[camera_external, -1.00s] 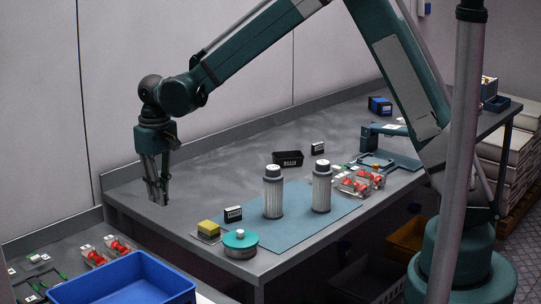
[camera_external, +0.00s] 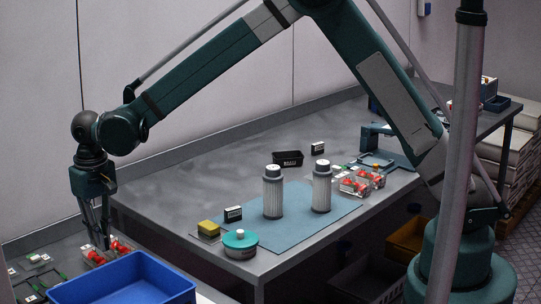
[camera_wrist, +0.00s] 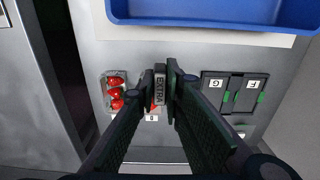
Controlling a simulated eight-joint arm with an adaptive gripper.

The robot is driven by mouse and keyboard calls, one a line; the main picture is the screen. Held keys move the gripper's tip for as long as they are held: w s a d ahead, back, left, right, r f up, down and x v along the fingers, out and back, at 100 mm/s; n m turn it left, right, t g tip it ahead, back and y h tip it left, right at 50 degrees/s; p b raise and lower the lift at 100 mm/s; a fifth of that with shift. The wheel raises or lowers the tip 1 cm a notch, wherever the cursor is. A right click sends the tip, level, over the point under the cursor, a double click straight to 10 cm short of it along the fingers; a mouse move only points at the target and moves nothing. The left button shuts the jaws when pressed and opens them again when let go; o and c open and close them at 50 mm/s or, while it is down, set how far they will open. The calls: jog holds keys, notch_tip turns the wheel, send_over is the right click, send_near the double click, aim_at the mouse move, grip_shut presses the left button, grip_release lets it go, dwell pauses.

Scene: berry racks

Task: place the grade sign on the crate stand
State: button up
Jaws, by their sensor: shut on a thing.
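My gripper (camera_external: 104,244) hangs pointing down over the lower bench at the left, close above the strawberry punnets beside the blue crate (camera_external: 122,275). In the wrist view my gripper (camera_wrist: 160,90) is shut on a small dark grade sign (camera_wrist: 160,85) reading EXTRA, held upright between the fingertips. In the external view the sign is too small to make out. Dark flat holders with cards G and F (camera_wrist: 233,92) lie to the right of the fingers in the wrist view. I cannot tell which thing is the crate stand.
A strawberry punnet (camera_wrist: 115,92) lies left of the fingers; another is partly hidden behind them. The blue crate's wall (camera_wrist: 215,22) spans the top of the wrist view. On the higher table stand two ribbed cylinders (camera_external: 273,195), a teal round tub (camera_external: 240,243) and a black basket (camera_external: 288,158).

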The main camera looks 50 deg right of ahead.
aim_at(105, 262)
jog(key=shift+a, duration=0.15)
jog(key=shift+f+b, duration=0.35)
jog(key=shift+f, duration=2.8)
jog(key=shift+f, duration=0.1)
jog(key=shift+s+f, duration=0.1)
jog(key=shift+f, duration=0.55)
notch_tip(105, 262, down, 2)
jog(key=shift+f, duration=0.2)
